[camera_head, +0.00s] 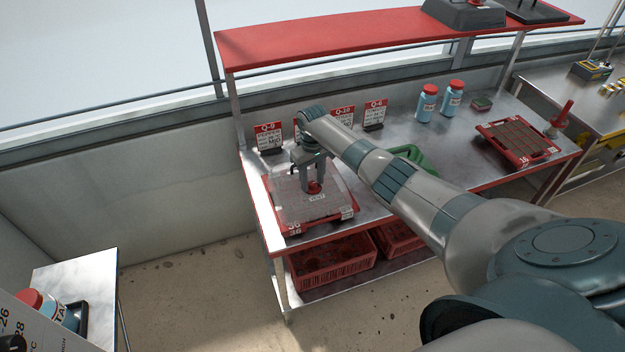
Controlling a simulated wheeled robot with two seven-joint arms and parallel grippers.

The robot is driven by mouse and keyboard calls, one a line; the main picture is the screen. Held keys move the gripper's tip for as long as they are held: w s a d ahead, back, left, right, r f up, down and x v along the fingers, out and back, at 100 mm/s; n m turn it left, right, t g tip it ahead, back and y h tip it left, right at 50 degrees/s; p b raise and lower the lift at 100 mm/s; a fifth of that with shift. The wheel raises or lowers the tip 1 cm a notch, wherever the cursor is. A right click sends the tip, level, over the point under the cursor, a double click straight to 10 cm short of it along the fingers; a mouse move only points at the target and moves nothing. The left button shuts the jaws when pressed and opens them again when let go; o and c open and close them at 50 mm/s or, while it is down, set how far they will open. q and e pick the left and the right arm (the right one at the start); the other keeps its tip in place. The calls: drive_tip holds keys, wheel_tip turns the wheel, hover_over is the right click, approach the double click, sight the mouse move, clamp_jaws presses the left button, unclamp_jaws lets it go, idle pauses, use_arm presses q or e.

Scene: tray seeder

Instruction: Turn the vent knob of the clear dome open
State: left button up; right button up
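The clear dome (290,208) sits over a red seed tray (347,214) at the left end of the metal bench. Its vent knob (314,187) is a small red knob on top, above a "VENT" label. My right gripper (313,188) points down at the knob from above, with its two fingers apart and one on either side of it. Whether the fingers press on the knob is too small to tell. The knob's turn angle cannot be read. My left gripper is out of view.
Label cards (268,138) stand behind the dome. A green crate (412,155) is partly hidden by my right arm. Two blue bottles (427,104) and another red tray (515,143) stand farther right. A red shelf (340,42) hangs above; red crates (330,262) sit below.

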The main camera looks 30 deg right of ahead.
sight(313, 183)
wheel_tip(313, 183, up, 17)
drive_tip(key=b, duration=0.5)
drive_tip(key=shift+r, duration=0.2)
idle(0.7)
